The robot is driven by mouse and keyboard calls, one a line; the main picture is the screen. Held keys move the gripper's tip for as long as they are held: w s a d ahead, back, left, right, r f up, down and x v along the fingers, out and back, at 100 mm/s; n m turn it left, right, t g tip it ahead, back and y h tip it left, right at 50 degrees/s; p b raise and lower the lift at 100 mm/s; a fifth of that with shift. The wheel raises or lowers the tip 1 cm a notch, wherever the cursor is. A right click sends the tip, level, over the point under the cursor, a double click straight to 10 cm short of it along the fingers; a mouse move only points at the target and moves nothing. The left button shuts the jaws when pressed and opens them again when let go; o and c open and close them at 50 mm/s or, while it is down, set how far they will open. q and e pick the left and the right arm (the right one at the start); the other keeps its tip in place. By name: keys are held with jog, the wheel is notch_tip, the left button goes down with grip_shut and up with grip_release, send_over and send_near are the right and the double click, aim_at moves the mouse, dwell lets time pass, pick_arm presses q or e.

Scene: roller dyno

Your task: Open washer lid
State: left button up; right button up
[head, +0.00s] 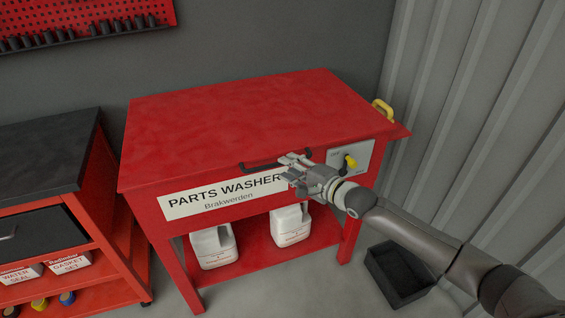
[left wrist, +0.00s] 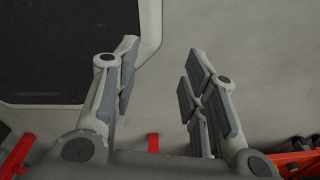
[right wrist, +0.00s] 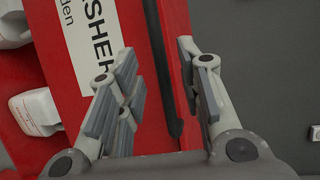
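The red parts washer (head: 150,182) stands against the wall, with its red lid (head: 240,110) lying flat and shut on top. A black handle bar (head: 250,166) runs along the lid's front edge. My right gripper (head: 288,160) is at the right part of this handle, partly hiding it and the label. In the right wrist view the black handle (right wrist: 165,70) runs between the spread fingers of my right gripper (right wrist: 160,75), with gaps on both sides. My left gripper (left wrist: 160,70) is open and empty, seen only in the left wrist view, away from the washer.
A yellow knob (head: 350,161) sits on the washer's front panel. White jugs (head: 213,245) stand on its lower shelf. A black bin (head: 398,272) is on the floor at right. A red cart (head: 120,215) stands at left, and a corrugated wall (head: 470,110) is close at right.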

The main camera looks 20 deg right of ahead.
jog(key=shift+x, duration=2)
grip_shut()
jog(key=shift+f, duration=0.1)
